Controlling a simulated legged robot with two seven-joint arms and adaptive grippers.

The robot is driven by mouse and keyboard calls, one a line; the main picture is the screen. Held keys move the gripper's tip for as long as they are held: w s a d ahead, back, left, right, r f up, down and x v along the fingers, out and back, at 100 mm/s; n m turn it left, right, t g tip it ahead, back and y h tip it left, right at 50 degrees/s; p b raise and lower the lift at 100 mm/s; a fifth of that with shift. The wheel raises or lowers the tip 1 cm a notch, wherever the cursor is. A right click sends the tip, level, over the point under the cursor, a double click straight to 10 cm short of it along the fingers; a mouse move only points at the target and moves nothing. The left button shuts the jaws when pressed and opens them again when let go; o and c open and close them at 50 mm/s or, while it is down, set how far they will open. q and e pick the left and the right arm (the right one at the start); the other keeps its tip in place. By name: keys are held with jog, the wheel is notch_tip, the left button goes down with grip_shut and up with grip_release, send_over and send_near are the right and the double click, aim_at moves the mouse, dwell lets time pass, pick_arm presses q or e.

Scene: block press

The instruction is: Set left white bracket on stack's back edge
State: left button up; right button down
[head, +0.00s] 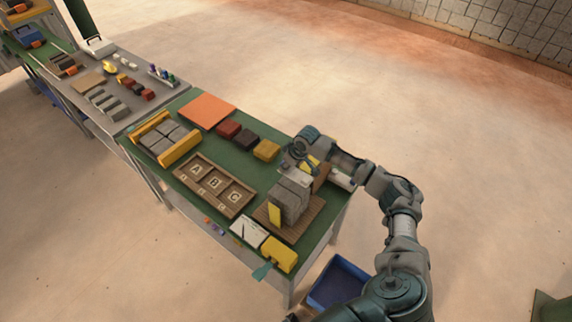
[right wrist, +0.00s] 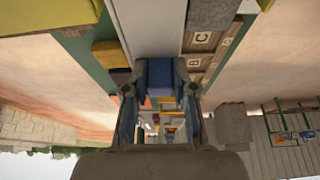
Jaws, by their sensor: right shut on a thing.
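The stack of grey blocks (head: 290,200) stands on a brown wooden board (head: 309,215) at the near right of the green table. A yellow bracket (head: 274,214) stands against its front side. My right gripper (head: 298,167) is at the back of the stack, near its top, and is shut on a white bracket (head: 292,178). In the right wrist view the gripper (right wrist: 160,90) has a long white piece (right wrist: 152,28) ahead of it, beside a grey block (right wrist: 212,12). Whether the bracket touches the stack is hidden. Another white piece (head: 342,181) lies right of the stack. My left gripper is not seen.
A lettered wooden tray (head: 214,186) lies left of the stack. A yellow block (head: 266,150) and dark red blocks (head: 228,130) lie behind. A white card (head: 248,232) and a yellow item (head: 279,253) lie at the front. A blue bin (head: 338,283) stands below.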

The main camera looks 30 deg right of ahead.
aim_at(288, 170)
jog(key=f+b, duration=0.3)
jog(key=shift+w+d, duration=0.15)
jog(key=shift+w, duration=0.2)
jog(key=shift+s+f, duration=0.1)
jog(key=shift+f, duration=0.7)
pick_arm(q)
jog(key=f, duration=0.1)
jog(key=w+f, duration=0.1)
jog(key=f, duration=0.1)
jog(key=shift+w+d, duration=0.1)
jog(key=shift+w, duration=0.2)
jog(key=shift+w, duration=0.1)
pick_arm(e)
jog(key=shift+f, duration=0.35)
jog(key=c, duration=0.9)
grip_release()
jog(key=shift+o, duration=0.2)
